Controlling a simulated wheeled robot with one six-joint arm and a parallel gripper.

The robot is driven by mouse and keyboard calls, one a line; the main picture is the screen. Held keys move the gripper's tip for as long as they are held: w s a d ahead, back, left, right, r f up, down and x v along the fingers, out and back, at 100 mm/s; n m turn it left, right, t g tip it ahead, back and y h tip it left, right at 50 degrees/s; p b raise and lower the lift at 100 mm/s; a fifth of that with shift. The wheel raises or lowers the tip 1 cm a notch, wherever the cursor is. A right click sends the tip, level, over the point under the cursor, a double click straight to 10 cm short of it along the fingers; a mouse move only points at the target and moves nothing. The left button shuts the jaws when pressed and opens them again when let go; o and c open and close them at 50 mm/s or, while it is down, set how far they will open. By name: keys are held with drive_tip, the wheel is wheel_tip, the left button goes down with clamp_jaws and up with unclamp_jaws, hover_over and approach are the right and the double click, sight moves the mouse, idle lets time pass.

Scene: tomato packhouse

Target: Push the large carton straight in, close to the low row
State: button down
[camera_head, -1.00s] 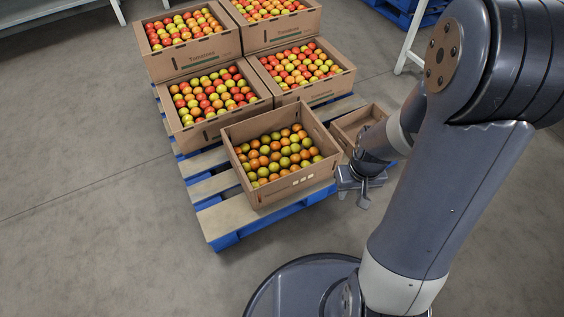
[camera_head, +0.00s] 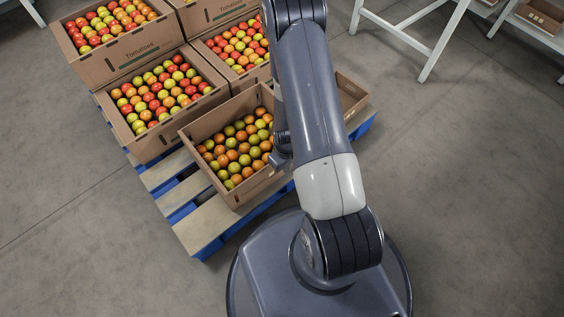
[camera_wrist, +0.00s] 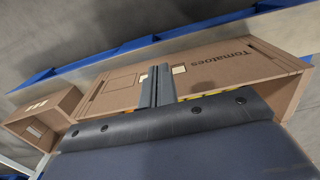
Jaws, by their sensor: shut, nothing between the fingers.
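The large carton (camera_head: 250,193), brown and open-topped with orange and green tomatoes, sits on the near part of the pallet. Behind it is the low row, with one carton at the left (camera_head: 152,147) and one at the right (camera_head: 252,77). In the head view my arm covers the large carton's right part and hides my gripper's fingertips. In the wrist view my gripper (camera_wrist: 158,72) is shut and empty, in front of the large carton's wall (camera_wrist: 215,72), which is printed "Tomatoes". I cannot tell whether the fingers touch it.
A small carton (camera_head: 352,97) stands right of the large one and shows in the wrist view (camera_wrist: 42,118). The blue pallet with wooden slats (camera_head: 208,222) has bare boards at the near left. Higher cartons (camera_head: 120,55) stand behind. A white-legged table (camera_head: 440,45) is at upper right.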

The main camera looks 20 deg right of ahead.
drive_tip(key=w+a+f+b, duration=0.1)
drive_tip(key=w+f+b, duration=0.1)
drive_tip(key=w+f, duration=0.2)
drive_tip(key=shift+f+b, duration=0.35)
drive_tip(key=shift+f, duration=1.05)
drive_tip(key=shift+a, duration=0.1)
drive_tip(key=w, duration=0.2)
drive_tip(key=w+a+b, duration=0.1)
drive_tip(key=w, duration=0.1)
drive_tip(key=w+a+b, duration=0.1)
drive_tip(key=w, duration=0.1)
drive_tip(key=shift+w+a, duration=0.15)
drive_tip(key=shift+w, duration=0.25)
